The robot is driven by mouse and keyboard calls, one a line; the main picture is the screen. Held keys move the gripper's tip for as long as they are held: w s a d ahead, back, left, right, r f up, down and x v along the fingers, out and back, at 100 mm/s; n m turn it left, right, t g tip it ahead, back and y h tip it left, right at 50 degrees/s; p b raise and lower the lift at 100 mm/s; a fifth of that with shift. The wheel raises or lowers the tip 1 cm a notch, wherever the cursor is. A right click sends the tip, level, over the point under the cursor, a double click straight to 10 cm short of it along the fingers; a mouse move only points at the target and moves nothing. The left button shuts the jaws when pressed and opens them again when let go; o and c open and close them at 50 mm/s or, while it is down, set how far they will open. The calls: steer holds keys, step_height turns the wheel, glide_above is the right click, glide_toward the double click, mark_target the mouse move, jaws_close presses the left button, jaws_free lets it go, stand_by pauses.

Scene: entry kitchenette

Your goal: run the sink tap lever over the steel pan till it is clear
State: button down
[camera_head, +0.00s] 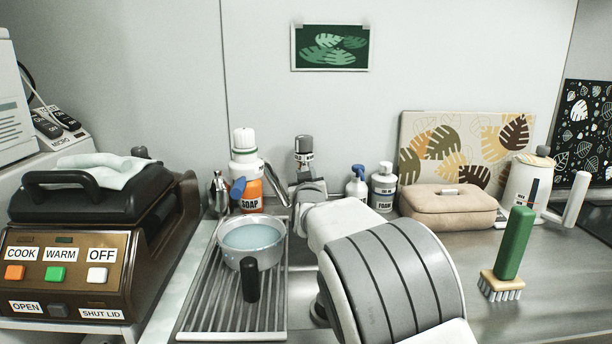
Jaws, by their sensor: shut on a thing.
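The steel pan (271,258) stands on a ribbed draining surface, its black handle toward me. It holds pale blue, cloudy-looking liquid. A shiny metal tap (217,192) stands behind the pan to the left, with a blue tap lever (238,187) beside it, in front of the soap bottle. My arm reaches in from the lower right. My gripper (272,186) is at its far end, to the right of the blue lever and behind the pan. It is shut on the tap lever, though the contact is small and partly hidden. I see no clear stream of water.
A soap bottle (247,170) stands right behind the lever. Two small pump bottles (383,186), a beige case (448,205) and a green-handled brush (514,245) are to the right. A brown cooker with buttons (75,255) fills the left. The steel counter around the brush is mostly clear.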

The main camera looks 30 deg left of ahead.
steer(key=shift+f, duration=0.15)
steer(key=c, duration=0.7)
jaws_free()
steer(key=p+v, duration=0.2)
steer(key=v, duration=1.5)
steer(key=shift+s+d, duration=0.15)
